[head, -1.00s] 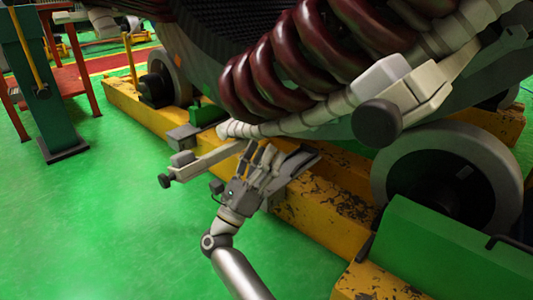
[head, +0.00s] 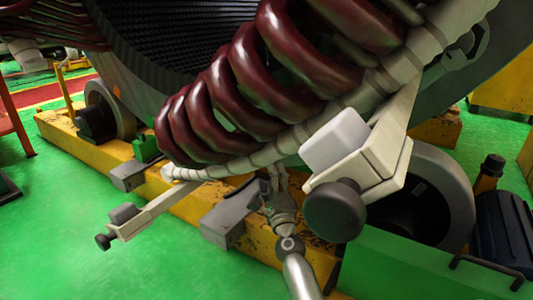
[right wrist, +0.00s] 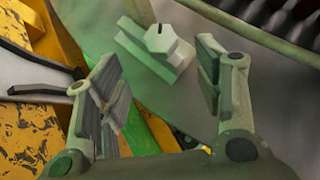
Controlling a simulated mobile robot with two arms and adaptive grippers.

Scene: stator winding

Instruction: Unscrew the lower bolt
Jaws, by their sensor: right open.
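In the right wrist view a pale grey bolt head (right wrist: 161,38) with flat sides and a dark slot stands on a small pale block (right wrist: 155,58) against a grey surface. My right gripper (right wrist: 158,82) is open, its two fingers apart at left and right, with nothing between the tips. The bolt head shows beyond the tips, between them in the picture; I see no contact. In the head view my right gripper (head: 274,186) is under the white-wrapped ring at the stator's lower edge. I cannot make out the bolt there. My left gripper is not in view.
Dark red coils (head: 225,95) hang above my right gripper. A clamp with a dark round knob (head: 335,211) juts out right of it, and a second knobbed clamp (head: 135,222) to its left. A yellow beam (head: 190,207) runs below. Green floor (head: 160,275) is clear in front.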

